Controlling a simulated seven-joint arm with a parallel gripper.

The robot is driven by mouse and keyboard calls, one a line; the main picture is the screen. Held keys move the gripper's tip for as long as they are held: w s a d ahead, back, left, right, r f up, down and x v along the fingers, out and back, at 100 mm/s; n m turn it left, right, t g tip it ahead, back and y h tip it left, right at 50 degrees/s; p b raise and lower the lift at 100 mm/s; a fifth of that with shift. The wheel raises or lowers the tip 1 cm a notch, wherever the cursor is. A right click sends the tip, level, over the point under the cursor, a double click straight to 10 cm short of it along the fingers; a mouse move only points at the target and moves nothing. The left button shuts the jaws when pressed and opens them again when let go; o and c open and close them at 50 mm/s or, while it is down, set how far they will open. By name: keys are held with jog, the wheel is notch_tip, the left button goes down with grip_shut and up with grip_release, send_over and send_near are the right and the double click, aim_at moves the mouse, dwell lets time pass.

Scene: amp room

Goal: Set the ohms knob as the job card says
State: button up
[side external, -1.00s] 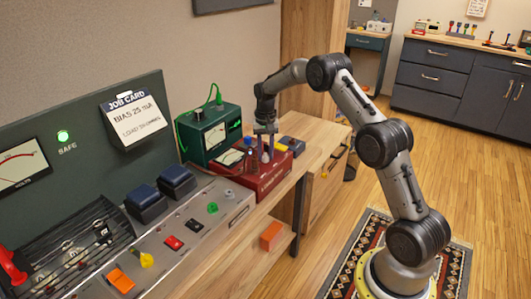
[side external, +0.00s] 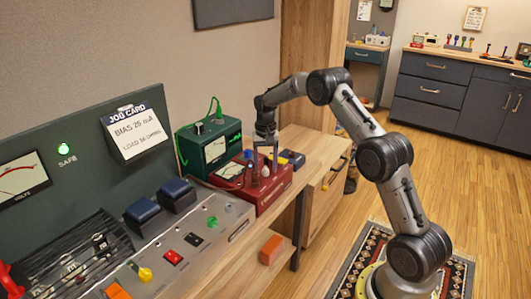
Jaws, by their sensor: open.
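The job card (side external: 138,129) is clipped to the dark green panel. Its upper line reads BIAS 25 mA; its lower line begins LOAD and ends in ohms, with a number too blurred to be sure of. A red box (side external: 272,192) stands on the wooden bench and has a meter and small knobs on top. My gripper (side external: 265,171) points down over this box, its two fingers apart around or just above a pale knob; contact cannot be told. Which knob is the ohms knob cannot be read, and the fingers partly hide the box top.
A green meter box (side external: 216,145) with a green lead stands directly behind the red box. A grey control strip (side external: 215,222) with coloured knobs and switches lies to the left. A dark blue item (side external: 292,158) sits close to the right. An orange block (side external: 271,249) rests on the lower shelf.

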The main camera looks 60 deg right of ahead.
notch_tip(320, 180, up, 14)
jog(key=shift+f, duration=0.25)
dwell(0.3)
jog(key=s+a+r+n+t, duration=0.1)
jog(key=s+a+r, duration=0.2)
jog(key=a+r, duration=0.4)
jog(key=s+a+r+n+t, duration=0.1)
jog(key=s+a+r+t, duration=0.15)
jog(key=a+r, duration=0.45)
jog(key=s+a+r+n+t, duration=0.1)
jog(key=s+a+r+n, duration=0.3)
jog(key=s, duration=0.9)
jog(key=s+a+f+n, duration=0.2)
jog(key=s+f, duration=0.4)
jog(key=s, duration=0.1)
jog(key=s+a+f+n+t, duration=0.1)
jog(key=s+a+f+n, duration=0.1)
jog(key=s+f, duration=0.3)
jog(key=s+a, duration=0.1)
jog(key=s, duration=0.2)
jog(key=shift+a+f, duration=0.25)
jog(key=shift+f, duration=0.1)
